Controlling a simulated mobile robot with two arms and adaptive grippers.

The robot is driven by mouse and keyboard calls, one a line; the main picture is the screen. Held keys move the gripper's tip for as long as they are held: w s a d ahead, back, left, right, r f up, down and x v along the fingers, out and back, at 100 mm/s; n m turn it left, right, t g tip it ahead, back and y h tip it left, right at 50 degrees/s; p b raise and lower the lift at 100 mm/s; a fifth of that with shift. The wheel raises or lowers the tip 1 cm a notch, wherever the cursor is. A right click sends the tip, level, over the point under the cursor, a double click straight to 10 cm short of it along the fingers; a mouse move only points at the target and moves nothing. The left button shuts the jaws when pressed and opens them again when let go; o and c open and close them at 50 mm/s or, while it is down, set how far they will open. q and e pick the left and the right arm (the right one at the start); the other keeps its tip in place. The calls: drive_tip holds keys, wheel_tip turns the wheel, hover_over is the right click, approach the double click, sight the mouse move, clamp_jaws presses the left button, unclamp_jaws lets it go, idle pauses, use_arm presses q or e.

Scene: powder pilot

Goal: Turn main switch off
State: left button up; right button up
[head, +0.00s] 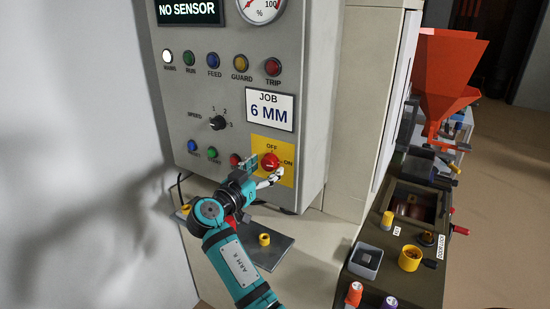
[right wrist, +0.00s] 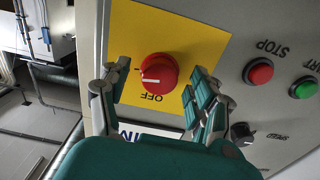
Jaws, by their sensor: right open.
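The main switch is a red rotary knob (head: 270,161) on a yellow plate (head: 287,146) low on the grey control panel. The plate reads OFF above the knob and ON to its right in the head view. In the right wrist view the knob (right wrist: 158,71) shows a white line pointing left, away from the OFF label and on the side where ON lies; the ON label is hidden there. My right gripper (head: 262,171) is open, its fingers on either side of the knob. I cannot tell whether they touch it. My left gripper is not in view.
Close by are a red stop button (right wrist: 258,71), a green start button (right wrist: 303,88) and a black speed knob (right wrist: 242,133). A metal shelf (head: 275,251) with yellow rings sits below the panel. A bench (head: 352,287) with an orange hopper (head: 440,75) stands right.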

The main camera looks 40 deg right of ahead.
drive_tip(key=shift+w+d, duration=0.15)
drive_tip(key=shift+d, duration=0.05)
drive_tip(key=shift+a+r, duration=0.1)
drive_tip(key=shift+a, duration=0.1)
drive_tip(key=shift+c, duration=1.2)
drive_tip(key=c, duration=0.9)
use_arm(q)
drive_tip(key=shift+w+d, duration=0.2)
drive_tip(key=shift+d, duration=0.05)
